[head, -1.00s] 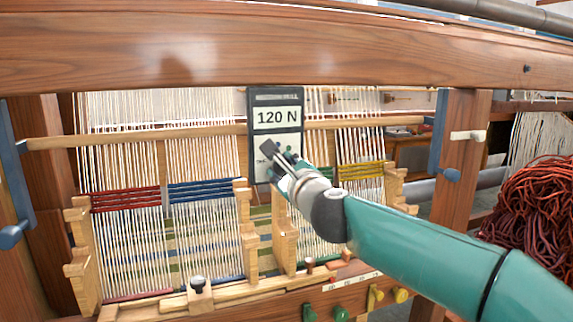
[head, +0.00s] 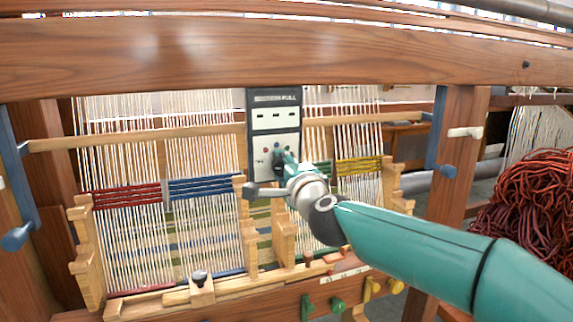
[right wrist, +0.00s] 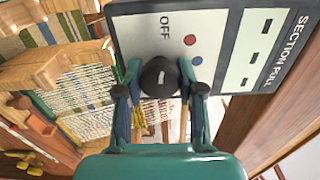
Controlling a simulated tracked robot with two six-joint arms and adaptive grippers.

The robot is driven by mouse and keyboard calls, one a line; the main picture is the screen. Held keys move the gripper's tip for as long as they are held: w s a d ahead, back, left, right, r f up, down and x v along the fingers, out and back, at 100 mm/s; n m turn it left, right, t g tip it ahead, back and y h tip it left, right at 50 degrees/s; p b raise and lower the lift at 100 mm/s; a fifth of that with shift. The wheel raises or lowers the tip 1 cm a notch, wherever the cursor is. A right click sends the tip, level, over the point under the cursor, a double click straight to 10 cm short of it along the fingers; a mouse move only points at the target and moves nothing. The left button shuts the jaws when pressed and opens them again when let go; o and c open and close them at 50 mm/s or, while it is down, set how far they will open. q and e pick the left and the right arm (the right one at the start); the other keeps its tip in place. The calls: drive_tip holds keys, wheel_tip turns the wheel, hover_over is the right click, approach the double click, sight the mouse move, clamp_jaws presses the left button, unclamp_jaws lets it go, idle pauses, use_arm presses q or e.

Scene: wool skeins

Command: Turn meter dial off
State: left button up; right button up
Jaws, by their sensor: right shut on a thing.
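The meter (head: 275,120) hangs upright on the loom, a dark case with a light face. Its display (head: 276,116) shows only short dashes. The black dial (right wrist: 158,78) is on the meter's face in the right wrist view, close to the word OFF, with a short white mark on it. My right gripper (right wrist: 158,92) has one finger on each side of the dial and is shut on it. In the head view this gripper (head: 281,170) covers the dial and the lower part of the meter. My left gripper is not in view.
Warp threads (head: 210,135) with red, blue and yellow bands stretch behind and beside the meter. A thick wooden beam (head: 200,55) crosses above it, and wooden brackets (head: 248,235) stand below. Red-brown yarn (head: 530,205) is piled at the right.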

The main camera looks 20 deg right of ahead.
drive_tip(key=shift+a+f+n, duration=0.2)
drive_tip(key=shift+f+n, duration=0.2)
drive_tip(key=o, duration=1.1)
drive_tip(key=shift+r, duration=0.1)
drive_tip(key=shift+o, duration=0.2)
drive_tip(key=shift+r, duration=0.1)
drive_tip(key=shift+d, duration=0.1)
drive_tip(key=s, duration=1.2)
drive_tip(key=shift+d, duration=0.2)
